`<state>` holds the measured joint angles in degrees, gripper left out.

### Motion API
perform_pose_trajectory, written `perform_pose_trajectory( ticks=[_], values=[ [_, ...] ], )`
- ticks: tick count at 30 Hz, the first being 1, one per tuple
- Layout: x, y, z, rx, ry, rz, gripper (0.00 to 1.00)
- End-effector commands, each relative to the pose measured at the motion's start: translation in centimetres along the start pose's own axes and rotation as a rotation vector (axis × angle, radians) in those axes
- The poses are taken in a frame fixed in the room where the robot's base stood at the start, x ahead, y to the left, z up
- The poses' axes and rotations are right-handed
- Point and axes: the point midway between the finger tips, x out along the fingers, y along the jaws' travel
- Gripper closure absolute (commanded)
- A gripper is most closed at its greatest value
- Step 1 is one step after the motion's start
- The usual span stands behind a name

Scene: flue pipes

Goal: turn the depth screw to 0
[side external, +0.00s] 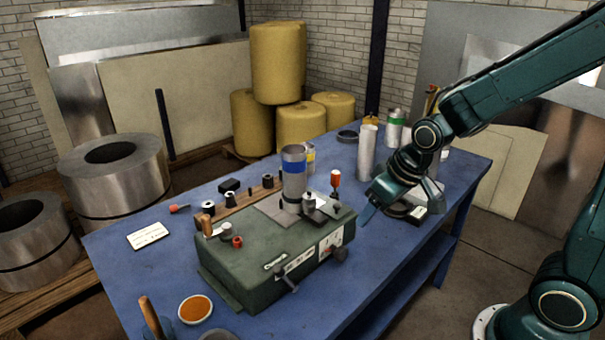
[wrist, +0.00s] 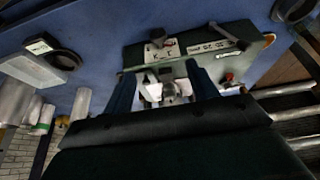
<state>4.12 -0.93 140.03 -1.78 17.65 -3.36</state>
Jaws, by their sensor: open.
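A green bench machine (side external: 250,262) stands on the blue table. A dark knob (side external: 340,254) sits at the right end of its front face, beside a white marked plate (side external: 330,243). In the wrist view the plate (wrist: 163,52) and a dark knob (wrist: 157,35) show near the top centre. I cannot tell for sure which knob is the depth screw, and its markings are too small to read. My gripper (side external: 369,212) is open and empty, to the right of the machine and apart from it. Its two fingers (wrist: 162,82) frame the machine in the wrist view.
A metal tube with a blue band (side external: 293,172) stands upright on the machine, near a red-topped handle (side external: 335,180). A crank lever (side external: 286,278) sticks out in front. Pale cylinders (side external: 367,150) stand behind my gripper. An orange-filled dish (side external: 195,308) lies front left. The table's right front is clear.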

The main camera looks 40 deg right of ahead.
Motion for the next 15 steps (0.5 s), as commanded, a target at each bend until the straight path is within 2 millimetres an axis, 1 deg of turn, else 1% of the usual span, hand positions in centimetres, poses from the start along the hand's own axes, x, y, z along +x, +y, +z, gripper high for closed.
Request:
perform_pose_trajectory(
  ticks=[1, 6, 10, 15],
  values=[
    [1.1, 0.1, 0.0, 0.001, -0.010, 0.000, 0.42],
    [3.3, 0.3, -0.2, 0.001, -0.014, 0.001, 0.42],
    [4.1, 0.4, -0.3, 0.002, -0.015, 0.001, 0.42],
    [4.2, 0.4, -0.3, 0.002, -0.013, 0.001, 0.42]
  ],
)
